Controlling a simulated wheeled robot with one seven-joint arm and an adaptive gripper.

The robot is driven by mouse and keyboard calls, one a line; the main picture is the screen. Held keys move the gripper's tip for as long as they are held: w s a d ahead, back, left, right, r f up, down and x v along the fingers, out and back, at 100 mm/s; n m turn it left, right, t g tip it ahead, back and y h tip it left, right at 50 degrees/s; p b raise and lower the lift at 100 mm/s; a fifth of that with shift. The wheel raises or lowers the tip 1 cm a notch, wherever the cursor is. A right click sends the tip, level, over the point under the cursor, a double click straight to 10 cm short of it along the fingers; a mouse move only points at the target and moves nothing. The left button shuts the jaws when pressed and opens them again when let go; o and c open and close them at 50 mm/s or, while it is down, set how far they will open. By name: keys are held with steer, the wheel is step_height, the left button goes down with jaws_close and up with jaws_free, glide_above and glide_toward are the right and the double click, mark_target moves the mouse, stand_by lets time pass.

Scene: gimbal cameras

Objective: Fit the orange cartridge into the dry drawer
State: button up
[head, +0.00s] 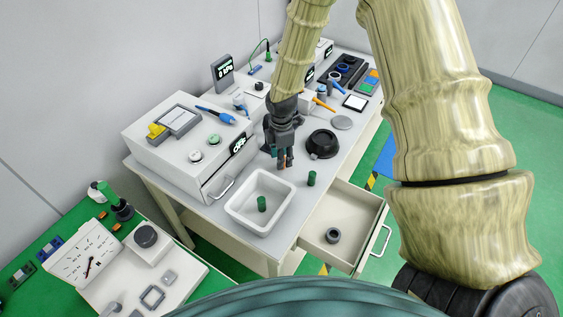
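My gripper (281,160) points down above the table, just behind the white tray (240,219). A small orange-brown piece (282,159) shows at its fingertips; it may be the orange cartridge, but it is too small to tell whether the fingers hold it. One green cylinder (262,204) stands in the tray and another (311,178) stands on the table to its right. An open drawer (341,218) under the table's front holds a dark ring (333,235). A white cabinet (178,165) with a handle and a lit display stands at left. No readable label marks the dry drawer.
A black round holder (322,144) sits on the table (342,172) right of my gripper. Tools and a black rack (343,72) crowd the far end. A lower bench (188,281) with devices stands at front left.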

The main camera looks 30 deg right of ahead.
jaws_close()
